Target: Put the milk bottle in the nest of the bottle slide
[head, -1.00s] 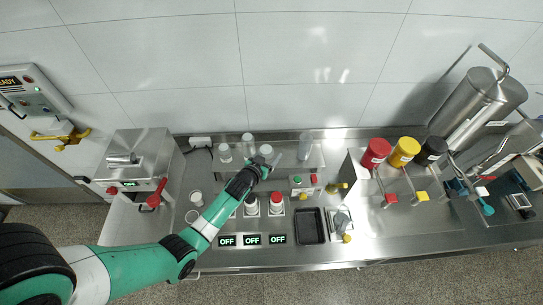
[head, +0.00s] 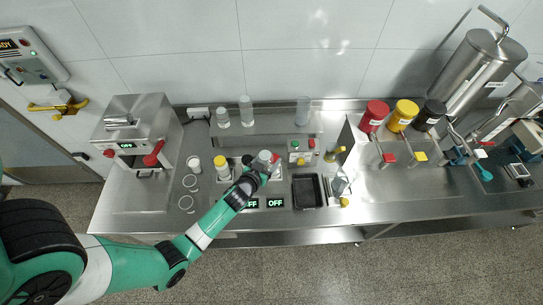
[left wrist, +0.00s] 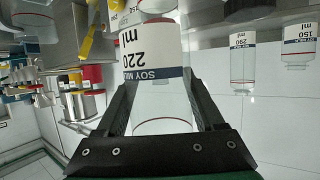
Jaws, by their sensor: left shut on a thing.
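A clear bottle with a white and dark-blue label reading 220 ml and soy milk (left wrist: 155,65) is between the fingers of my left gripper (head: 263,168), which is shut on it. In the left wrist view the label appears upside down. I cannot clearly make out the bottle slide's nest; a small metal fixture with a yellow knob (head: 341,187) stands right of the black tray. My right gripper is not in view.
Two bottles (head: 222,117) (head: 246,112) and a clear cylinder (head: 303,111) stand along the back. A control box (head: 302,151) and black tray (head: 308,191) are right of my gripper. A white cup (head: 194,164) and rings are left. Red, yellow and black canisters stand farther right.

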